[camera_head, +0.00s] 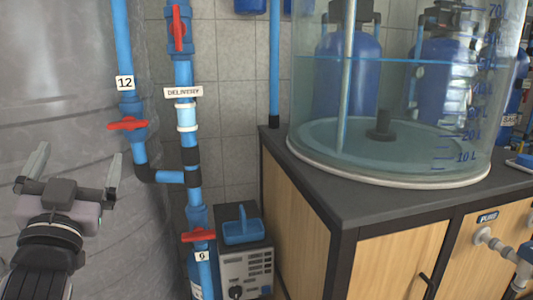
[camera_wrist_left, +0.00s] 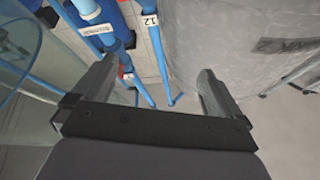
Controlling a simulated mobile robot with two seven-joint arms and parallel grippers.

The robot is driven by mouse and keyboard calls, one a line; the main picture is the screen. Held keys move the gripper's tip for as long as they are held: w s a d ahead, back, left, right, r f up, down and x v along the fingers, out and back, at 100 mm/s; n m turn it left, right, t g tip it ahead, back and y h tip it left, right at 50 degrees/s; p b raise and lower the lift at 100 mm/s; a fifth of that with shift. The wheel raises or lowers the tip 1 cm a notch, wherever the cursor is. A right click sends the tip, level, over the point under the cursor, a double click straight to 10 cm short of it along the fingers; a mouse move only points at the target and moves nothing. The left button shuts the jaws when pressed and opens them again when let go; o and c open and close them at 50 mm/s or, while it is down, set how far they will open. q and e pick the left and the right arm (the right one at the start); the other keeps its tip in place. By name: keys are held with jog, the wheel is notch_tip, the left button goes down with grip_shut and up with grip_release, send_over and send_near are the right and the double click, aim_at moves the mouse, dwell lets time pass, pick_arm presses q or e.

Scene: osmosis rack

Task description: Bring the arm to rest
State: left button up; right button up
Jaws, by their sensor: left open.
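My left gripper (camera_head: 74,170) is at the left of the head view, with its fingers spread apart and nothing between them. It is in front of the grey wrapped tank and left of the blue pipes. In the left wrist view the same gripper (camera_wrist_left: 148,82) shows two separated fingers with an empty gap, and pipes and floor lie beyond. My right gripper is in neither view.
Blue pipes (camera_head: 124,50) with red valve handles (camera_head: 128,124) stand right of my left gripper. A grey wrapped tank (camera_head: 60,90) is behind it. A clear graduated tank (camera_head: 400,100) stands on a dark-topped cabinet (camera_head: 400,200). A grey box unit (camera_head: 246,268) sits on the floor.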

pick_arm(q)
jog(key=a+r+m+t+h, duration=0.1)
jog(key=a+r+m+h, duration=0.1)
jog(key=a+m, duration=0.3)
notch_tip(320, 180, down, 27)
jog(key=s+d+m+g+h, duration=0.1)
jog(key=d+m+g+h, duration=0.15)
jog(key=g, duration=0.45)
jog(key=s+f+g+h, duration=0.15)
jog(key=s+f, duration=0.25)
jog(key=f, duration=0.4)
jog(key=s+f+g, duration=0.3)
jog(key=s+f, duration=0.2)
jog(key=f, duration=0.2)
jog(key=s+f+n+g, duration=0.2)
jog(key=s+f+g, duration=0.1)
jog(key=s+f, duration=0.7)
jog(key=d+n+t+h, duration=0.1)
jog(key=d+n, duration=0.4)
jog(key=d, duration=0.5)
jog(key=r+p, duration=0.5)
jog(key=shift+w+d+r, duration=0.2)
jog(key=shift+w+d, duration=0.1)
jog(key=shift+d, duration=0.05)
